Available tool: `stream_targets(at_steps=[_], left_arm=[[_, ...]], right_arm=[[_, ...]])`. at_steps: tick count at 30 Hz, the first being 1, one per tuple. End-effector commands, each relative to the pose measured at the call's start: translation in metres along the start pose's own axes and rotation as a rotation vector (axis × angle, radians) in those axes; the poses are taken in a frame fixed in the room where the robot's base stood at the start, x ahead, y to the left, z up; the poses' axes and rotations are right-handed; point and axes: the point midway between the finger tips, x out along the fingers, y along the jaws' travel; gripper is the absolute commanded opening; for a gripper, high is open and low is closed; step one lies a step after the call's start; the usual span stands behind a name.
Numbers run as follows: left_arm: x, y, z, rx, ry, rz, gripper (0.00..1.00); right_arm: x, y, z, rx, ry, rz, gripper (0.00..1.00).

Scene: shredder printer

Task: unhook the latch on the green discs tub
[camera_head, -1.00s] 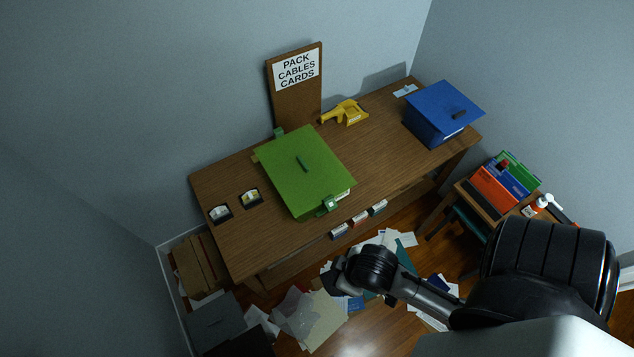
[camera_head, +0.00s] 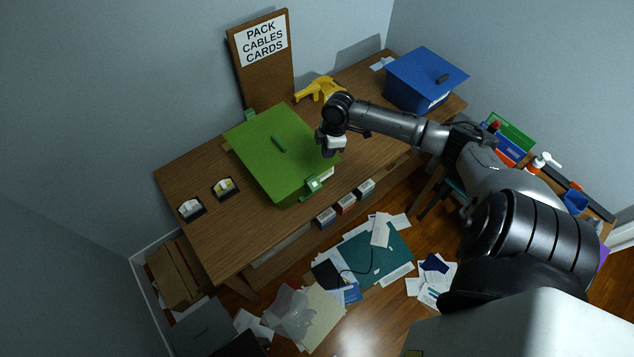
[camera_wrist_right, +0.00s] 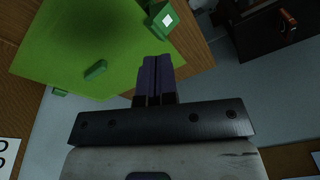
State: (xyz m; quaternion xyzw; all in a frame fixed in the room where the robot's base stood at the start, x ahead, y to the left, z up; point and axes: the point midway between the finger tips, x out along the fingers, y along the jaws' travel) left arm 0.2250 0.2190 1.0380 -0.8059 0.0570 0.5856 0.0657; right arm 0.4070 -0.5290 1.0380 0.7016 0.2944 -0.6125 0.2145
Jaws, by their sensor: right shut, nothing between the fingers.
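The green discs tub (camera_head: 262,150) stands on the wooden table with its flat green lid on and a small dark green handle (camera_head: 280,144) on top. A green latch (camera_head: 313,184) sits at its front edge; it also shows in the right wrist view (camera_wrist_right: 162,18). Whether it is hooked is too small to tell. My right gripper (camera_head: 328,151) is above the lid's right edge, apart from the latch. Its purple fingers (camera_wrist_right: 153,76) are together and empty, pointing towards the latch in the wrist view. My left gripper is not in view.
A blue tub (camera_head: 424,78) stands at the table's far right and a yellow tool (camera_head: 319,88) at the back. A sign board (camera_head: 262,62) rises behind the green tub. Small boxes (camera_head: 345,203) line the table's front. Papers (camera_head: 325,318) litter the floor.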

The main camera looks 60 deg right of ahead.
Motion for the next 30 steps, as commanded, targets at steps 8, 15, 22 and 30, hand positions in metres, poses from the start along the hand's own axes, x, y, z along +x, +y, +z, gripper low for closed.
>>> stream_targets(at_steps=[8, 15, 22, 30], left_arm=[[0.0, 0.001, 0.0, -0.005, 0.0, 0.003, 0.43], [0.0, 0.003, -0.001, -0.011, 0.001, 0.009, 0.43], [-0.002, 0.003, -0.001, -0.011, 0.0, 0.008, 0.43], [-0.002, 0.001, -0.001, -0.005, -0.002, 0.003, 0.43]], right_arm=[[0.0, -0.008, -0.015, -0.337, 0.116, -0.041, 0.0], [0.011, -0.009, -0.017, -0.417, 0.118, -0.036, 0.0], [0.049, -0.012, -0.021, -0.415, 0.119, -0.038, 0.0], [0.098, -0.015, -0.026, -0.415, 0.117, -0.037, 0.0]])
